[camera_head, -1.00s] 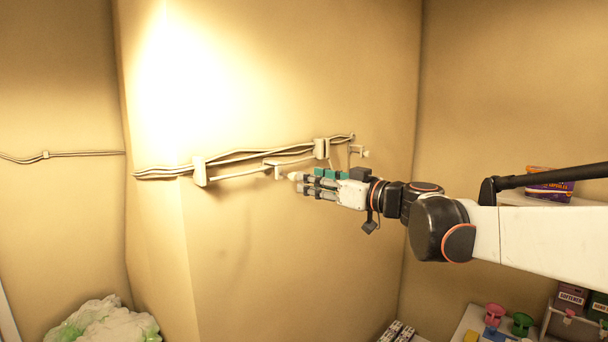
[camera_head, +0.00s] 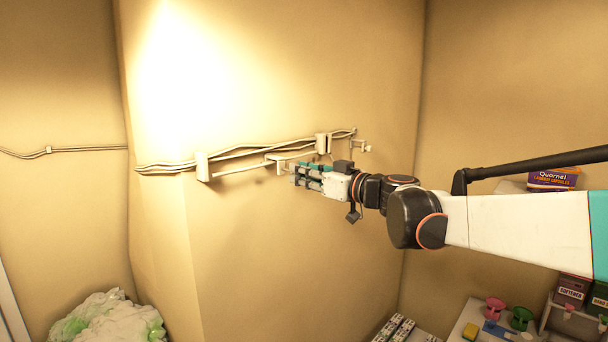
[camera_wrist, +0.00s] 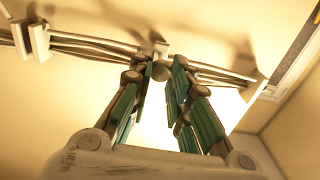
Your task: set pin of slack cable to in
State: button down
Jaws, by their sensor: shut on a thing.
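Pale cables (camera_head: 240,152) run along the tan wall through white clips and brackets. A small white bracket (camera_head: 275,160) holds a pin near the middle of the run. My gripper (camera_head: 292,170) is at this bracket, with its teal fingers pointing left. In the wrist view, my gripper (camera_wrist: 165,76) is shut on the round end of the pin (camera_wrist: 161,70), between the fingertips. In the head view the pin is mostly hidden by the fingers. How deep it sits in the bracket cannot be told.
A white clip (camera_head: 202,167) stands to the left, and another clip (camera_head: 321,143) is just above my gripper. A second bracket with a knob (camera_head: 362,146) is to the right. The wall below is bare.

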jog(key=b+x, duration=0.1)
jog(key=x, duration=0.2)
jog(key=shift+w+a, duration=0.15)
jog(key=shift+a, duration=0.15)
jog(key=shift+d, duration=0.1)
jog(key=c, duration=1.6)
grip_release()
jog(key=shift+r, duration=0.1)
jog(key=shift+o, duration=0.7)
jog(key=v, duration=1.2)
